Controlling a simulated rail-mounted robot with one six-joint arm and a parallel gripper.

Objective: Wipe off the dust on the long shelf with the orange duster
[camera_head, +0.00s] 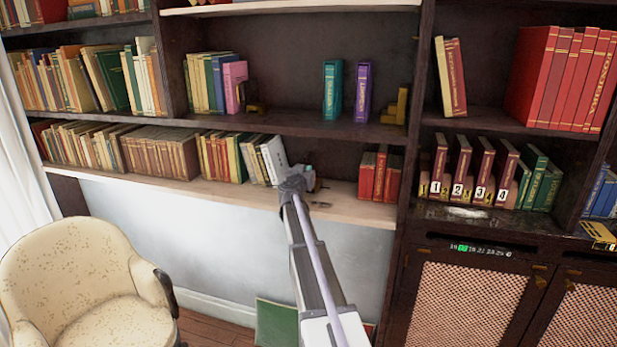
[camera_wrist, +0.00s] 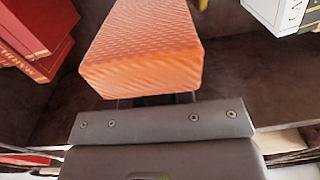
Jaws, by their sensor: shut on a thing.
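The orange duster (camera_wrist: 145,45) is a ribbed orange block that fills the upper middle of the wrist view. My gripper (camera_wrist: 155,99) is shut on it, with the grip partly hidden behind the dark gripper body. In the head view my gripper (camera_head: 297,184) is at the long pale shelf (camera_head: 345,204), in the gap between the white book and a few red books. The duster does not show clearly there, being hidden behind my arm. The shelf's top looks pale, but I cannot tell dust from wood. Whether the duster touches the shelf is unclear.
The white book (camera_head: 274,160) leans left of my gripper, at the end of a row of books. Red books (camera_head: 380,176) stand on its right; red books (camera_wrist: 35,35) also show in the wrist view. A dark shelf is above. A cream armchair (camera_head: 85,285) stands lower left.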

